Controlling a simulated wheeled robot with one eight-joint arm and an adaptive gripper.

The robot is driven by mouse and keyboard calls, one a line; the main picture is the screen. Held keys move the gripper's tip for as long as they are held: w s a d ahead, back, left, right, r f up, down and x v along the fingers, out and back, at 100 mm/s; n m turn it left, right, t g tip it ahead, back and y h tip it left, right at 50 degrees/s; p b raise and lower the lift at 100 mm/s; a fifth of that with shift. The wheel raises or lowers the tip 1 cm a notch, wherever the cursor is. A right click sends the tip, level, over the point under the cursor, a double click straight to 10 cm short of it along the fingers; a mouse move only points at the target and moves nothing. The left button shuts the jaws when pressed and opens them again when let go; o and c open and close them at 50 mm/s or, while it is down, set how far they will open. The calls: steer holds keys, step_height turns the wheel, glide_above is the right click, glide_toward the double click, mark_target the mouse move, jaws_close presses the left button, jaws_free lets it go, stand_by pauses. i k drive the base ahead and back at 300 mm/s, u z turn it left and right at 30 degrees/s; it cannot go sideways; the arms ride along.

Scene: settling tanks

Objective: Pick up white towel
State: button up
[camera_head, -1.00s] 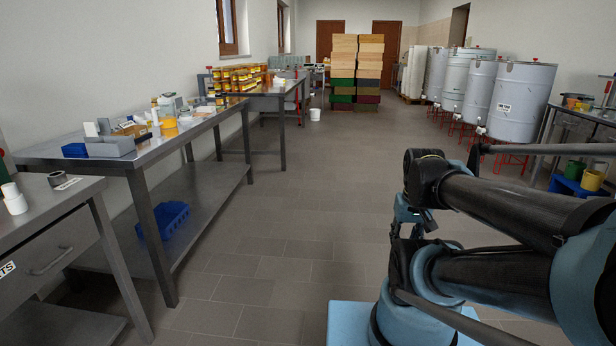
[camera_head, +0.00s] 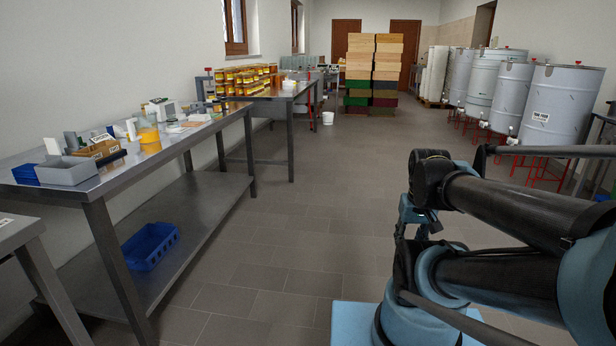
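I cannot pick out a white towel for certain. A small flat whitish thing (camera_head: 199,117) lies on the steel table (camera_head: 60,188) at the left, but it is too small to tell what it is. My arm is folded at the right of the picture. Its end, with my gripper (camera_head: 420,224), seems to hang below the dark upper joint. It is small and partly hidden by my own links, so its fingers do not show clearly. It is far from the table tops.
A grey bin (camera_head: 68,171), a blue bin (camera_head: 24,174) and a yellow container (camera_head: 148,130) stand on the left table. A blue crate (camera_head: 149,246) is on its lower shelf. Honey jars (camera_head: 240,84) stand farther back. Stacked boxes (camera_head: 372,70) and steel tanks (camera_head: 548,105) stand beyond. The middle floor is clear.

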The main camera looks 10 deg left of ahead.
mark_target(195, 117)
steer(key=u, duration=0.15)
steer(key=i, duration=1.05)
steer(key=u, duration=0.6)
steer(key=i, duration=1.15)
steer(key=u, duration=0.7)
steer(key=i, duration=0.95)
steer(key=u, duration=0.3)
